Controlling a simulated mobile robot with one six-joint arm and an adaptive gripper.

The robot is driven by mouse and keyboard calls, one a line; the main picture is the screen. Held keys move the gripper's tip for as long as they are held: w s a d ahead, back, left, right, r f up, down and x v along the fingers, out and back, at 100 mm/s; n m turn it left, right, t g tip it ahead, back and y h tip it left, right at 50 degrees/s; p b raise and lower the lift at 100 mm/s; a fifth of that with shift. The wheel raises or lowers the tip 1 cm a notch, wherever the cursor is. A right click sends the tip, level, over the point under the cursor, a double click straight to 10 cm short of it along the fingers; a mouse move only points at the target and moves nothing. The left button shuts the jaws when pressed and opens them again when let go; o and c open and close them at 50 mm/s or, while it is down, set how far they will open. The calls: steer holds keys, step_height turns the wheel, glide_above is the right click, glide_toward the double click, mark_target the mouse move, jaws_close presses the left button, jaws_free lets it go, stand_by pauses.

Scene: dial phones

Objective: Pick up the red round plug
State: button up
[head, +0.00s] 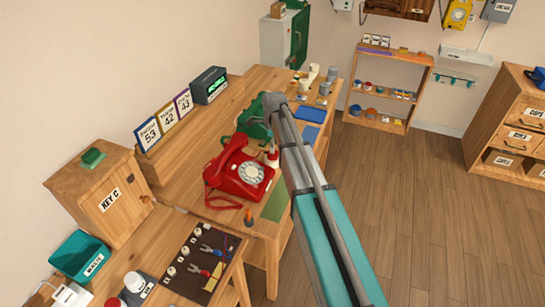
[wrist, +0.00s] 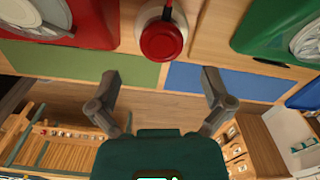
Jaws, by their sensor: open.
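The red round plug (wrist: 162,41) shows at the top middle of the wrist view, sitting on a round white base on the wooden table. In the head view a small red and white piece (head: 272,156) shows beside the red telephone, partly behind my arm. My gripper (wrist: 160,76) is open and empty, its two fingers spread wide. The plug lies beyond the fingertips in the picture, roughly centred between them, and nothing touches it. The fingers are hidden by my arm in the head view.
The red telephone (head: 240,174) stands left of the plug, and the green telephone (head: 253,122) stands behind it. A green mat (wrist: 118,66) and a blue mat (wrist: 225,82) lie near the table edge. A wooden KEY C cabinet (head: 105,198) stands at the left.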

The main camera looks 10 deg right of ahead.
mark_target(273, 156)
steer(key=shift+f, duration=0.15)
steer(key=f+b, duration=0.3)
steer(key=shift+w+a, duration=0.2)
steer(key=shift+a, duration=0.05)
steer(key=shift+f+b, duration=0.95)
steer(key=shift+b, duration=0.2)
steer(key=c, duration=1)
